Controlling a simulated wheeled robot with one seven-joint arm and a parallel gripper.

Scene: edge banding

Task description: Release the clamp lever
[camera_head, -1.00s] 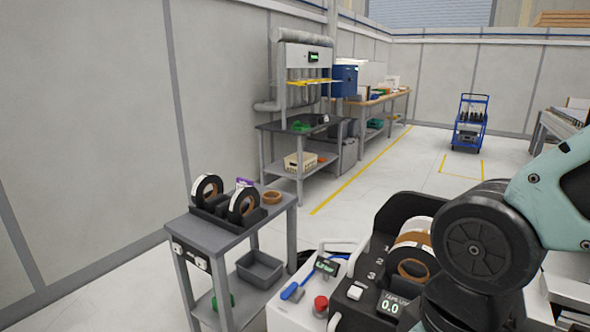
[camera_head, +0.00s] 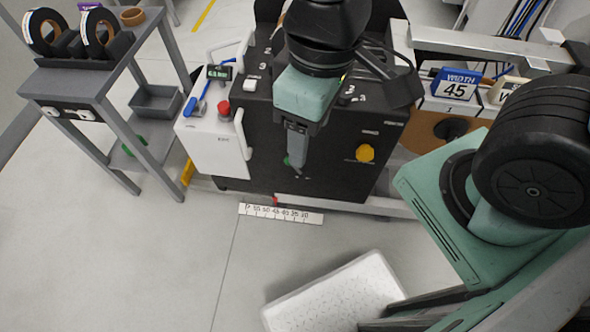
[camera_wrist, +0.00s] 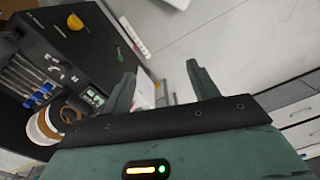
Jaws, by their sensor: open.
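A blue-handled lever (camera_head: 199,104) shows in the head view on the white box (camera_head: 215,150) at the machine's left side. I cannot tell whether it is the clamp lever. My gripper (camera_head: 296,165) hangs in front of the black machine front (camera_head: 250,175), to the right of the lever and apart from it. In the wrist view my gripper (camera_wrist: 159,72) is open, its two fingers spread wide with nothing held. A small green part (camera_wrist: 118,52) and a yellow knob (camera_wrist: 75,22) sit on the machine front. The blue lever cannot be made out in the wrist view.
A red button (camera_head: 224,107) and a white handle (camera_head: 243,135) are close by on the white box. A grey trolley with tape rolls (camera_head: 75,85) stands left. A scale strip (camera_head: 280,213) and a pale speckled tray (camera_head: 335,298) lie in front. Floor at lower left is clear.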

